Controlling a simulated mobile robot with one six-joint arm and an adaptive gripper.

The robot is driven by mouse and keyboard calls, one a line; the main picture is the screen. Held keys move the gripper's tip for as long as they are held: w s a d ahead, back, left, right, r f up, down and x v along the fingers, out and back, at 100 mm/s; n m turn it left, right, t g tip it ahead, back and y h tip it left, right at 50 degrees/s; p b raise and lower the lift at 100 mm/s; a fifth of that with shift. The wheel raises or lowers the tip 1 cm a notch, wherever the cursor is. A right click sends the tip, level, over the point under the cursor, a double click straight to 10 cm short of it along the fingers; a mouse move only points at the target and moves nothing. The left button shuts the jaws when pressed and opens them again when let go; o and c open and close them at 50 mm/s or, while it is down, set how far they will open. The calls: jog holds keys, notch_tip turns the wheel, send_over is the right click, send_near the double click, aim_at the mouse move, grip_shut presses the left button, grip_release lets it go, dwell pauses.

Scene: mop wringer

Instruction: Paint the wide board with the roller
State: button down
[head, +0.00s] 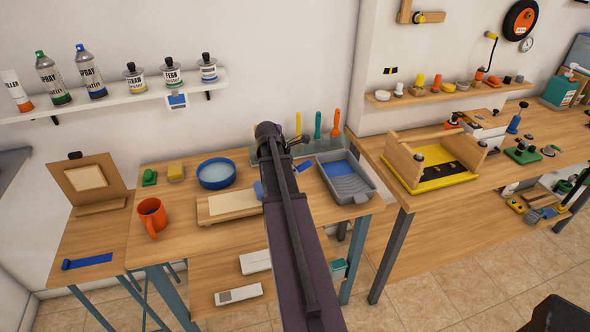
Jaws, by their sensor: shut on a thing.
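The wide board (233,203), a pale panel on a wooden base, lies on the middle table, its right end covered by my arm. I see no paint on its visible part. My gripper (297,147) is over the back of the table, right of the board, mostly hidden by my own arm. It is shut on what seems to be the roller (305,167), of which only a small blue part shows beside the tray. A grey paint tray (352,187) with blue paint at its back stands to the right. Another blue patch shows left of my arm, at the board.
Upright colored-handled tools (317,125) stand behind. A yellow-based wooden frame (432,168) is on the right bench. Bottles line the wall shelf (120,104).

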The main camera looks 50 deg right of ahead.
jog(key=shift+f+b, duration=0.5)
jog(key=shift+f, duration=0.05)
dwell(0.4)
jog(key=shift+a, duration=0.1)
jog(key=shift+w+a+r, duration=0.1)
jog(key=shift+w+a, duration=0.25)
jog(key=shift+a, duration=0.2)
jog(key=shift+w+a+r, duration=0.1)
jog(key=shift+w+a, duration=0.2)
jog(key=shift+a, duration=0.2)
jog(key=shift+w+a+f, duration=0.1)
jog(key=shift+a, duration=0.05)
jog(key=shift+w+a, duration=0.6)
jog(key=shift+a, duration=0.35)
jog(key=shift+a, duration=0.1)
jog(key=shift+w+a, duration=0.7)
jog(key=shift+a, duration=0.3)
jog(key=shift+a, duration=0.1)
jog(key=shift+w+a+f, duration=0.1)
jog(key=shift+w+a, duration=0.55)
jog(key=shift+a, duration=0.35)
